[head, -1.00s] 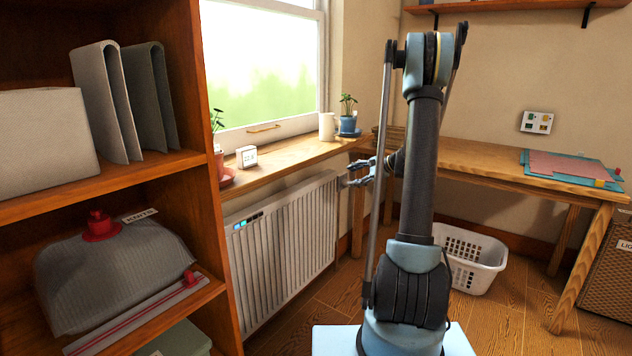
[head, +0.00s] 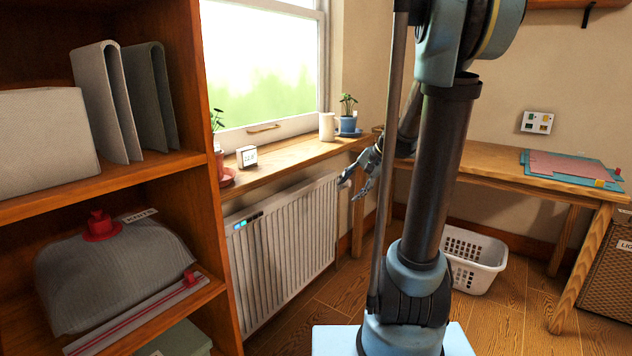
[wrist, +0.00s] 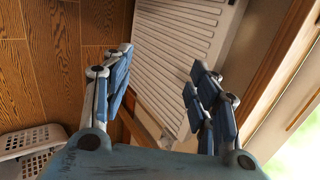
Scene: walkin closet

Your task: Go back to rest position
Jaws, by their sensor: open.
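My gripper (head: 357,177) is in front of the right end of the radiator, below the window sill, in the head view. Its fingers point left and are spread apart with nothing between them. In the wrist view my gripper (wrist: 163,95) shows two blue padded fingers wide apart, with the radiator (wrist: 190,40) and wooden floor beyond them. My arm stands tall in the middle of the head view and hides part of the table and wall behind it.
The white radiator (head: 285,245) is under the sill (head: 290,170), which holds potted plants, a small clock (head: 247,156) and a cup (head: 327,126). A wooden table (head: 480,165) stands at right, with a white basket (head: 478,262) beneath. A shelf unit (head: 205,235) fills the left.

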